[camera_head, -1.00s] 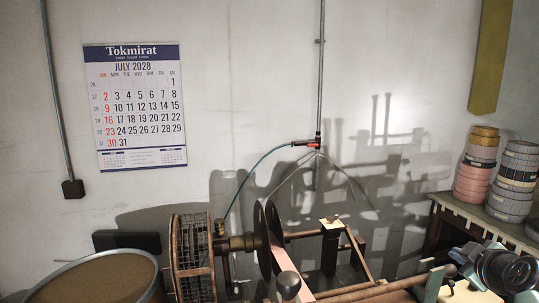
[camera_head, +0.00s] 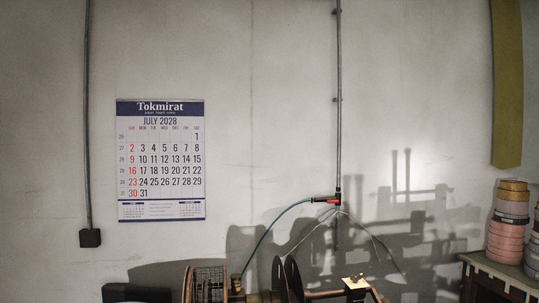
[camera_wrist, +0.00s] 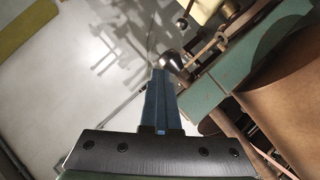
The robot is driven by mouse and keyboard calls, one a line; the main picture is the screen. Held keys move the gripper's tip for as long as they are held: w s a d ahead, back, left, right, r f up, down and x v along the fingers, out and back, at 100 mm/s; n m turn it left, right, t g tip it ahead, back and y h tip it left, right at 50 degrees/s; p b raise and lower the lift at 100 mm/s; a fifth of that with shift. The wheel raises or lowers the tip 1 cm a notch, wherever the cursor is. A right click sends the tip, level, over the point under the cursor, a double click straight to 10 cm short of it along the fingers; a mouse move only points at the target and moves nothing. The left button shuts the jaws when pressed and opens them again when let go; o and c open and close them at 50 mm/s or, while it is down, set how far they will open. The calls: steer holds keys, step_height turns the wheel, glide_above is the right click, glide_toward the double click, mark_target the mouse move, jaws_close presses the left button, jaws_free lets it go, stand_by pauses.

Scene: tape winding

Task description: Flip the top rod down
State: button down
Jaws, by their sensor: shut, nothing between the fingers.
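My gripper (camera_wrist: 158,72) shows in the wrist view with its blue fingers shut together and nothing between them. Its tips are close to a rounded dark metal knob (camera_wrist: 172,61); I cannot tell whether they touch it. Beside it is a green metal part of the winding machine (camera_wrist: 207,92), with a brown rod-like piece (camera_wrist: 212,42) above it. In the head view only the top of the machine shows, with a dark disc (camera_head: 291,278) and a thin brown rod (camera_head: 325,294). I cannot tell which piece is the top rod. My gripper is not in the head view.
A wire cage wheel (camera_head: 207,284) stands at the bottom of the head view. A blue hose (camera_head: 268,232) runs to a wall fitting. Tape rolls (camera_head: 507,225) are stacked on a side table (camera_head: 490,266). A brown curved surface (camera_wrist: 290,95) fills the wrist view's right side.

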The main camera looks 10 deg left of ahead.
steer(key=shift+s+f+g, duration=0.15)
steer(key=shift+s+f, duration=0.05)
steer(key=shift+f, duration=0.3)
steer(key=shift+s+f+g, duration=0.15)
steer(key=shift+s+f, duration=0.05)
steer(key=shift+f, duration=0.3)
steer(key=r+b+v, duration=0.1)
steer(key=b+v, duration=0.1)
steer(key=v, duration=1.1)
steer(key=shift+w+r, duration=0.25)
